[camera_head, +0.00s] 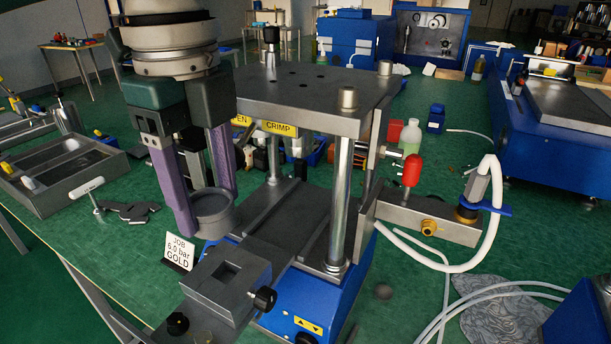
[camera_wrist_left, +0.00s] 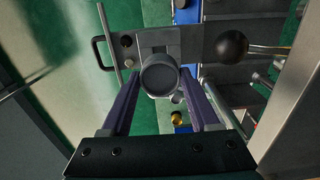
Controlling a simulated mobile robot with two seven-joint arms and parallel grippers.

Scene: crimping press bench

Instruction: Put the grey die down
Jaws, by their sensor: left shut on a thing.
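The grey die (camera_head: 216,212) is a round, cup-like piece with an open top. My left gripper (camera_head: 207,213) is shut on it, with a purple finger on either side. In the head view the die is left of the crimp press bed and behind the job card. The left wrist view shows the die (camera_wrist_left: 160,78) from above, between my left fingertips (camera_wrist_left: 160,75), with grey metal parts behind it. I cannot tell whether its underside touches anything. My right gripper is not in view.
The crimp press (camera_head: 312,100) has a thick top plate and bright posts. A grey block with a square recess (camera_head: 228,282) is at the front. The job card (camera_head: 179,249) stands close to the die.

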